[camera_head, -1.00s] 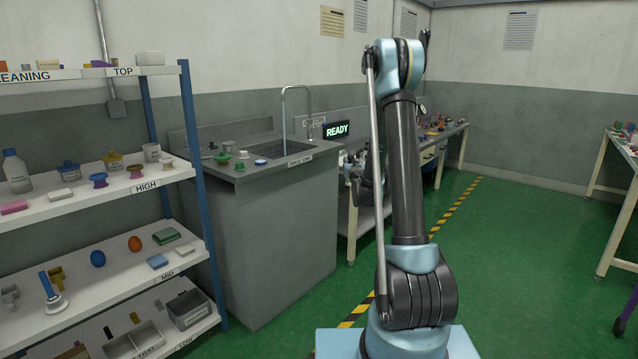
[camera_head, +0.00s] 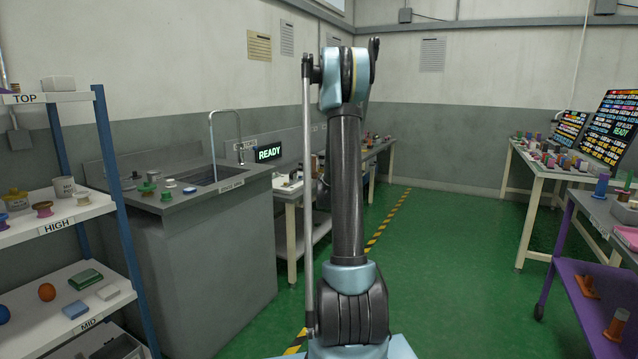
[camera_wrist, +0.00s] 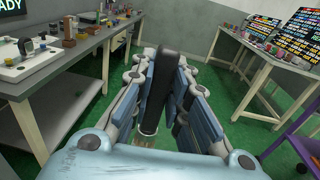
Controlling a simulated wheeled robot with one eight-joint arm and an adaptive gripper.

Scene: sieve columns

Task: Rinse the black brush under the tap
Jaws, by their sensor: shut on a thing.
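My gripper (camera_wrist: 160,88) is shut on the black brush (camera_wrist: 157,78), which shows as a dark upright bar between the blue-grey finger pads in the wrist view. A pale brown part shows below its lower end; I cannot make out bristles. In the head view my arm hides the gripper and brush. The tap (camera_head: 212,128) is a thin grey arched spout at left, over the sink basin (camera_head: 210,177) in the grey counter (camera_head: 180,203). My arm stands upright, to the right of the sink and apart from it.
A shelf rack (camera_head: 60,230) with cups, spools and sponges stands at the left. Several small items lie on the counter. A READY sign (camera_head: 268,152) stands beside the sink. Workbenches line the back wall and the right. A purple cart (camera_head: 590,305) is at right. Green floor (camera_head: 440,260) is clear between.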

